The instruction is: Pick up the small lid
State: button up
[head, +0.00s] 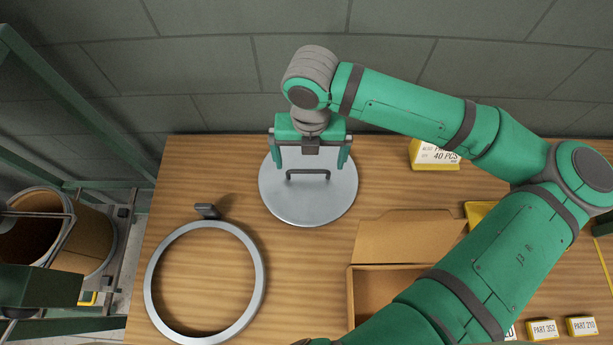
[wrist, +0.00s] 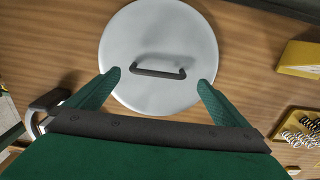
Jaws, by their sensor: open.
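The small lid (head: 312,205) is a round grey metal disc with a dark bar handle (head: 308,173). It lies flat on the wooden table in the head view. In the wrist view the lid (wrist: 160,40) is at the top middle, with its handle (wrist: 158,72) running crosswise. My gripper (head: 310,165) is above the back part of the lid. Its two green fingers are spread wide, one to each side of the handle, and nothing is between them. In the wrist view the fingertips of my gripper (wrist: 160,78) flank the handle. I cannot tell the exact height above it.
A metal ring (head: 257,270) with a dark clamp lies at the table's front left. An open cardboard box (head: 410,237) is right of the lid, partly behind my arm. A yellow parts box (head: 433,156) stands at the back right. The grey wall (head: 220,80) is close behind the table.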

aim_at(308, 170)
jog(key=shift+s+a+f, duration=0.1)
jog(key=shift+f, duration=1.35)
jog(key=shift+s+a+f, duration=0.1)
jog(key=shift+f, duration=1.3)
jog(key=shift+c, duration=0.3)
jog(key=c, duration=1.1)
